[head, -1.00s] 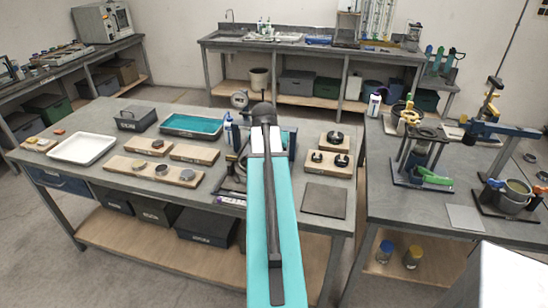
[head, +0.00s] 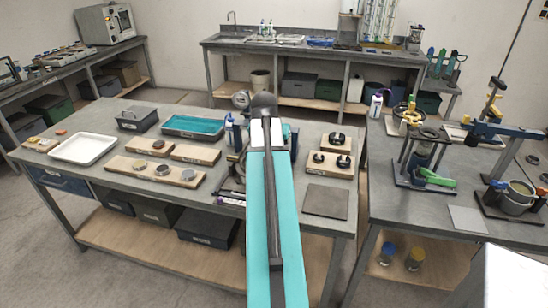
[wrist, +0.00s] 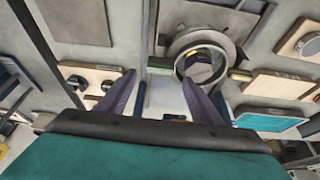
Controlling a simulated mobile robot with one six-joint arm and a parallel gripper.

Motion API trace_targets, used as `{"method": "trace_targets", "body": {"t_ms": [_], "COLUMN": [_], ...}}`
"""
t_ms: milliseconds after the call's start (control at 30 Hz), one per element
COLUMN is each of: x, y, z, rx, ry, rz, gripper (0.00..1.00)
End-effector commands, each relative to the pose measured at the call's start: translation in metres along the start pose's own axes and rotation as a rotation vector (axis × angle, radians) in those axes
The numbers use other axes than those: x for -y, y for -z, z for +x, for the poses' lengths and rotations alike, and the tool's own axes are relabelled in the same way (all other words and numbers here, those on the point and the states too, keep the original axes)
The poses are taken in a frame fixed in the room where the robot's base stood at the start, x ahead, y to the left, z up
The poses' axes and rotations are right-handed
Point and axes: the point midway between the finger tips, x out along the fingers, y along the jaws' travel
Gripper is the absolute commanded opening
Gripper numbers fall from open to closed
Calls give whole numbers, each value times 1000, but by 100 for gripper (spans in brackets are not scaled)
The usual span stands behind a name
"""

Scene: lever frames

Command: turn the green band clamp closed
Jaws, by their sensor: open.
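A green handle (head: 438,178) sticks out low on a dark upright clamp fixture (head: 420,150) on the right-hand table. It appears to be the green band clamp, though its band is too small to make out. My gripper (wrist: 165,100) is open and empty in the wrist view, its two dark fingers spread wide. In the head view my teal arm hides the gripper. The gripper is over the left-hand table, well apart from the green handle. I cannot make out the green handle in the wrist view.
The left table (head: 95,190) holds a white tray (head: 84,148), a teal tray (head: 194,126) and wooden boards with round parts. A ring-shaped fixture (wrist: 200,55) is ahead of my fingers. A gap separates the tables.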

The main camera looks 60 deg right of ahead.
Motion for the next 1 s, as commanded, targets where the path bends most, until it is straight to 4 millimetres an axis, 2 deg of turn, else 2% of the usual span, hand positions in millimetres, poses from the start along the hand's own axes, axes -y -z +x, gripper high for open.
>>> {"method": "trace_targets", "body": {"t_ms": [700, 1000], "x": [1, 1], "y": [0, 0], "z": [-74, -93], "rx": [-2, -1], "ry": [1, 1], "rz": [1, 1], "gripper": [59, 59]}}
